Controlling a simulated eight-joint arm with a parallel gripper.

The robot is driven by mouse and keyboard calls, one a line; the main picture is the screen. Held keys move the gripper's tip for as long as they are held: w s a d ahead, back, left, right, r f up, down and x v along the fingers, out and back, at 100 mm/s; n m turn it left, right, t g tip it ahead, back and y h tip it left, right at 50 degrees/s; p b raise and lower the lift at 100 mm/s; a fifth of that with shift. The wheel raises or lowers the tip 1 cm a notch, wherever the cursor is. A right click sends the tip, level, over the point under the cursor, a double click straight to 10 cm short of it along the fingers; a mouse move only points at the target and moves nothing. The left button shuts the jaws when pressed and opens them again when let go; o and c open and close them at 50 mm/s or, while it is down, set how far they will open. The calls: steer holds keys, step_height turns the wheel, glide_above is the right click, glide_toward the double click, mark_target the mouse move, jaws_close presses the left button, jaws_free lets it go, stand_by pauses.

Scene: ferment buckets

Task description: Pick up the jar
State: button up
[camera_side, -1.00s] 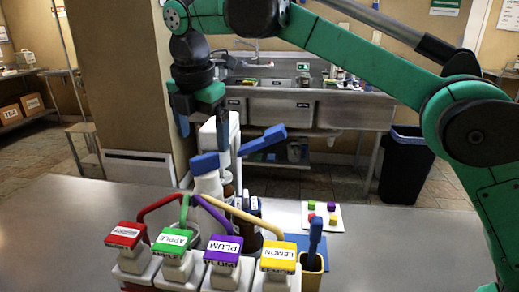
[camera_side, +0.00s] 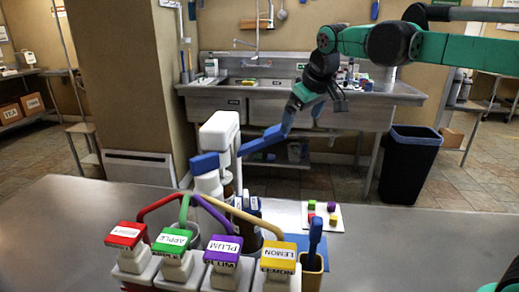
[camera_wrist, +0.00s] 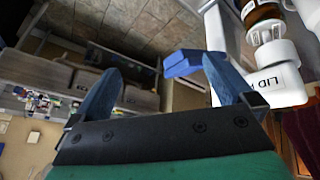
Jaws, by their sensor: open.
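My gripper (camera_side: 302,122) is open and empty, raised in the air behind and right of the white dispenser stand. In the wrist view its two blue fingers (camera_wrist: 162,68) are wide apart with nothing between them in contact. In the side view the brown jar (camera_side: 228,189) is mostly hidden behind the white cylinder and colored tubes. My gripper is apart from it.
The white stand (camera_side: 219,134) has a blue lever (camera_side: 262,141) reaching toward my gripper. Fruit-labelled dispensers, including a lemon one (camera_side: 278,258), line the table front. A white card with colored cubes (camera_side: 322,216) lies right. The table's right side (camera_side: 420,235) is clear.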

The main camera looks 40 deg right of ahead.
mark_target(260, 203)
step_height(260, 203, down, 12)
steer(key=s+a+r+n+y, duration=0.1)
steer(key=a+n+y, duration=0.15)
steer(key=y, duration=0.35)
steer(key=s+a+n+t+y, duration=0.1)
steer(key=a+n+y, duration=0.1)
steer(key=a, duration=0.1)
steer(key=s+a+f+n+y, duration=0.1)
steer(key=a+n+y, duration=0.2)
steer(key=s+a+n+t+y, duration=0.1)
steer(key=a+n+y, duration=0.1)
steer(key=n, duration=0.1)
steer(key=shift+s+a+f+t, duration=0.2)
steer(key=shift+a+f+t, duration=0.1)
steer(key=shift+a, duration=0.1)
steer(key=x, duration=0.4)
steer(key=shift+w+a, duration=0.2)
steer(key=shift+a, duration=0.2)
jaws_close()
